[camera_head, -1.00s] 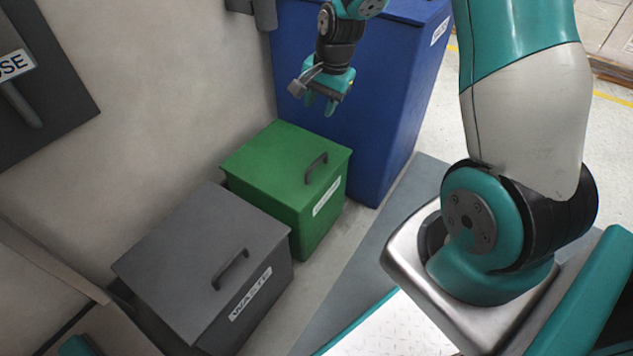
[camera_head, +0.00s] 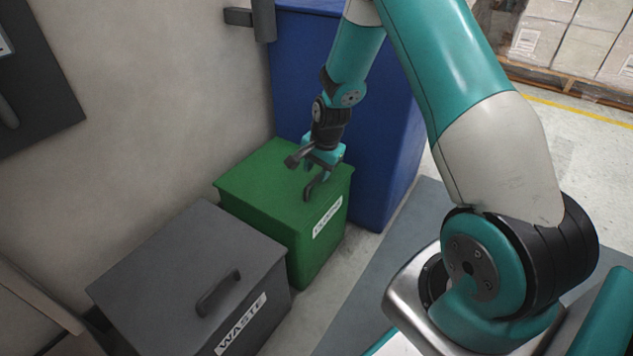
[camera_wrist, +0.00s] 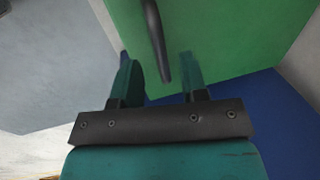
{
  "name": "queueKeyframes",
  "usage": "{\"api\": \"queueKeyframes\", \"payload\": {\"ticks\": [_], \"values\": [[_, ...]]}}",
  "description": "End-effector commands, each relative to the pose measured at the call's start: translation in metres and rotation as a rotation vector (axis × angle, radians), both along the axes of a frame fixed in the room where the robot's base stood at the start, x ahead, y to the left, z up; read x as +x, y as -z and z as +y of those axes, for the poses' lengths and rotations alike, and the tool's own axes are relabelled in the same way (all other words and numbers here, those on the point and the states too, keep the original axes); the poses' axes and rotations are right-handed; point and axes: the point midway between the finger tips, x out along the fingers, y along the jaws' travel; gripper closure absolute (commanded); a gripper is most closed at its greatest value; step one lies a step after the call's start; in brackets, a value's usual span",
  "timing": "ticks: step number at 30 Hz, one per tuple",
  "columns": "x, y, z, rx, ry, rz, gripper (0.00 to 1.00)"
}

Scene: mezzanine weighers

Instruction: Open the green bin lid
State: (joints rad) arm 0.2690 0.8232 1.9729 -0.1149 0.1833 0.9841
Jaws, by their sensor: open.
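The green bin (camera_head: 268,200) stands against the wall with its lid (camera_head: 256,180) shut and a white label on its front. A dark handle sits near the lid's front edge; in the head view my gripper partly covers it. In the wrist view the handle (camera_wrist: 157,40) runs from the top edge of the picture to just ahead of and between my fingers. My gripper (camera_head: 316,178) points down just above the handle; it also shows in the wrist view (camera_wrist: 160,78), with its fingers apart and nothing held. I cannot tell whether a finger touches the handle.
A grey bin (camera_head: 190,270) labelled WASTE stands in front of the green bin. A tall blue bin (camera_head: 385,140) stands right behind it. A dark wall board (camera_head: 45,100) is at the left. Grey floor (camera_head: 400,235) is free to the right.

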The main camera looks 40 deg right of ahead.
Motion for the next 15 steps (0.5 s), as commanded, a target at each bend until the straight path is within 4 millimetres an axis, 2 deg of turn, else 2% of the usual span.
{"api": "queueKeyframes", "payload": {"ticks": [1,4,15], "values": [[0.001,0.011,0.001,0.000,0.000,0.001,0.60],[0.003,0.019,0.001,0.000,0.000,0.001,0.60],[0.005,0.024,0.002,0.000,-0.001,0.000,0.60]]}}
